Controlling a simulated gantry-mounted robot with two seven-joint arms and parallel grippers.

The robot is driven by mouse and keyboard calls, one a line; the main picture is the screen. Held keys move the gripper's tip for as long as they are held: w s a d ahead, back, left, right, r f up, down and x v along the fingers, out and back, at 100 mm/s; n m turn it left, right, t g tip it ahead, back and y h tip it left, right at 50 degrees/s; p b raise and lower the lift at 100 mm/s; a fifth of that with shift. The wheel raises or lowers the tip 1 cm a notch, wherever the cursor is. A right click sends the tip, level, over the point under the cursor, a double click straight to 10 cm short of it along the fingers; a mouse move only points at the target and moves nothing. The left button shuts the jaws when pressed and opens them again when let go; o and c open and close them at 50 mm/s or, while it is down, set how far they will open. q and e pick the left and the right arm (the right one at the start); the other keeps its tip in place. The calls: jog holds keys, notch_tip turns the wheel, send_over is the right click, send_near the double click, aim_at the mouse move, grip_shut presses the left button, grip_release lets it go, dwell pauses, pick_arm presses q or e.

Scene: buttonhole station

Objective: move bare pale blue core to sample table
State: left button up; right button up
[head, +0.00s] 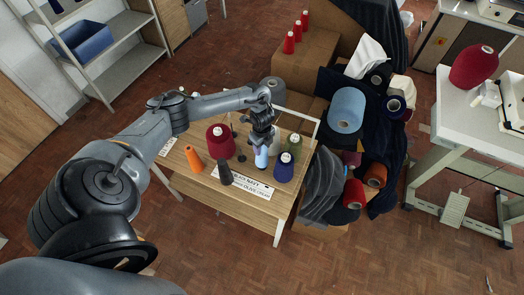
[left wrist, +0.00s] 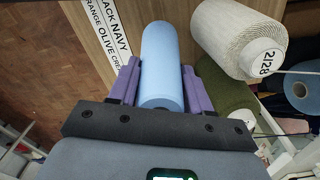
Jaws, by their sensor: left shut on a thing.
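The bare pale blue core (head: 261,159) is a small smooth cylinder at the small wooden table (head: 236,200) in the head view. My left gripper (head: 261,146) is above it with its fingers shut around it. In the left wrist view the core (left wrist: 162,48) lies between the two purple fingers of the gripper (left wrist: 162,76). Whether its lower end touches the tabletop cannot be told. No thing in view is marked as the sample table. My right gripper is not in view.
Close around the core stand a navy cone (head: 284,168), an olive cone (head: 292,146), a crimson cone (head: 220,141), an orange cone (head: 194,158) and a dark cone (head: 225,172). A cream cone (left wrist: 228,38) is right beside the gripper. A white table (head: 462,118) stands right.

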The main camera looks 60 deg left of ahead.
pick_arm(q)
notch_tip(320, 180, up, 6)
jog(key=shift+f+p, duration=0.2)
jog(key=shift+p, duration=0.1)
notch_tip(320, 180, up, 5)
jog(key=p, duration=0.4)
jog(key=shift+f, duration=0.1)
jog(key=shift+r+p, duration=0.6)
